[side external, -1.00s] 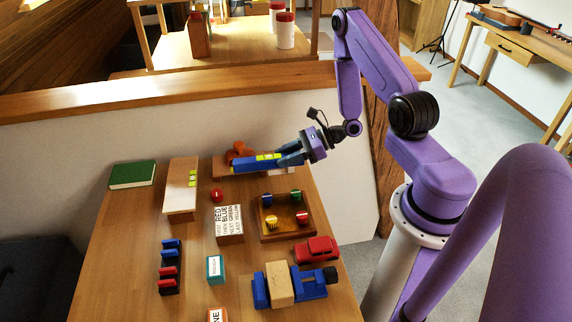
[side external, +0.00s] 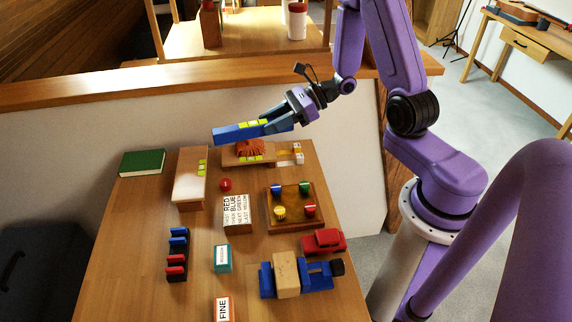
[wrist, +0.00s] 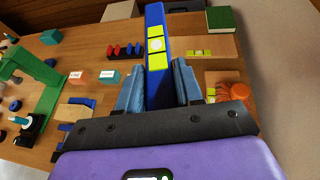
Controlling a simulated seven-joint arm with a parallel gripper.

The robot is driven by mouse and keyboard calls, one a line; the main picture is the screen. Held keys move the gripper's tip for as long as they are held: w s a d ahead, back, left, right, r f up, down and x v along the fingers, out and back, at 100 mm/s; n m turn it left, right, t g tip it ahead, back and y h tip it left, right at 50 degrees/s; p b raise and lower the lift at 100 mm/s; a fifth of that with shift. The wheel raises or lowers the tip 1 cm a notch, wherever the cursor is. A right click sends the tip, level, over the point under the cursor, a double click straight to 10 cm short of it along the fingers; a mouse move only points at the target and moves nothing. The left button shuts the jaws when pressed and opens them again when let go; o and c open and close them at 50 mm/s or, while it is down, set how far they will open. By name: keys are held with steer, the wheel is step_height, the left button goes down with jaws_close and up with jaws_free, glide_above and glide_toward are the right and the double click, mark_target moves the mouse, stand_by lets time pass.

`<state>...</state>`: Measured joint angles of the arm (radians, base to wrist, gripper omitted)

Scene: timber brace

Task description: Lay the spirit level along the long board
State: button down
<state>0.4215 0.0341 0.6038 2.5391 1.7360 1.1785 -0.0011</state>
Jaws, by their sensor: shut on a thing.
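The spirit level is a long blue bar (side external: 235,133) with yellow-green vials. My gripper (side external: 272,127) is shut on it and holds it in the air above the back of the table. In the wrist view the level (wrist: 155,35) points away between the two fingers (wrist: 157,82). A wooden board (side external: 188,180) with a small yellow-green vial piece on it lies at the left, and it also shows in the wrist view (wrist: 215,45). Another board (side external: 272,158) lies at the back, below the level, with an orange object (side external: 249,147) on it. I cannot tell which is the long board.
A green book (side external: 142,162) lies at the back left. A red ball (side external: 226,185), a lettered block (side external: 237,213), a wooden tray (side external: 270,222) with coloured pegs, a red car (side external: 323,242) and a blue vise (side external: 319,281) stand nearer.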

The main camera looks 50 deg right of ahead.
steer(key=shift+w, duration=0.1)
stand_by(0.7)
steer(key=w+a+f+n+g+y, duration=0.2)
steer(key=w+a+f+n+g, duration=0.1)
steer(key=w+a, duration=0.4)
glide_above(203, 163)
step_height(203, 163, down, 9)
steer(key=shift+s+a, duration=0.1)
steer(key=shift+s, duration=0.05)
steer(key=shift+f, duration=0.2)
steer(key=shift+w+f, duration=0.2)
steer(key=shift+f, duration=1.3)
steer(key=shift+f, duration=0.15)
steer(key=c, duration=0.7)
jaws_free()
steer(key=shift+c, duration=0.2)
